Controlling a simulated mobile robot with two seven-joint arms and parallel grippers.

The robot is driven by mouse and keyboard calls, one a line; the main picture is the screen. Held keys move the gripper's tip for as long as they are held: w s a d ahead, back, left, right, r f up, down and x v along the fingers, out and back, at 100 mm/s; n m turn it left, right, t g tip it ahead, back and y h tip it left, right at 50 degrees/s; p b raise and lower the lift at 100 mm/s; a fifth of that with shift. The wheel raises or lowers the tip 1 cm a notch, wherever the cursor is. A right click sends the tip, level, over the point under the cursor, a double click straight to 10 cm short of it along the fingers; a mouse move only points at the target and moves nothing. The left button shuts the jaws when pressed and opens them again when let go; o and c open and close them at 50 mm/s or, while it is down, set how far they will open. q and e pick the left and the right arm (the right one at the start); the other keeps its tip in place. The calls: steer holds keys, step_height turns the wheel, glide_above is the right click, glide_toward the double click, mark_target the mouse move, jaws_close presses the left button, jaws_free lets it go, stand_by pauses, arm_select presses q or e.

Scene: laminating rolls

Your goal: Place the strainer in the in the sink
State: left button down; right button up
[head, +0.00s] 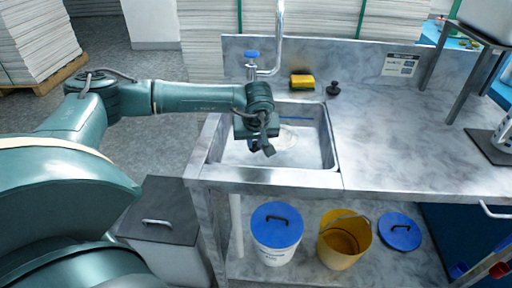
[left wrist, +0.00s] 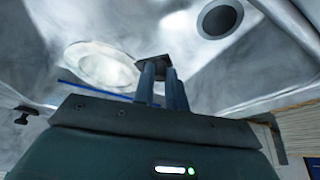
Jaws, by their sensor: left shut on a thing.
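The metal sink (head: 322,150) is set into the counter. My left gripper (head: 264,143) is over the sink, pointing down. In the left wrist view its fingers (left wrist: 162,88) are close together, with a small dark flat piece (left wrist: 152,64) at their tips. I cannot tell surely whether this piece is the strainer. A round pale plate (head: 288,137) lies in the sink, partly behind the gripper; it also shows in the left wrist view (left wrist: 100,65). The round dark drain (left wrist: 220,17) shows there too. A black knobbed stopper-like piece (head: 333,88) stands on the counter behind the sink. My right gripper is not in view.
A yellow sponge (head: 302,82) lies behind the sink, near the faucet (head: 278,45) with its blue handle. The counter (head: 400,140) right of the sink is mostly clear. A lidded bucket (head: 277,240) and a yellow bucket (head: 342,245) stand below.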

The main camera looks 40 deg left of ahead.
arm_select(q)
steer(key=shift+f, duration=1.25)
steer(key=c, duration=1.4)
jaws_free()
steer(key=shift+c, duration=0.2)
steer(key=v, duration=1.2)
steer(key=shift+w, duration=0.1)
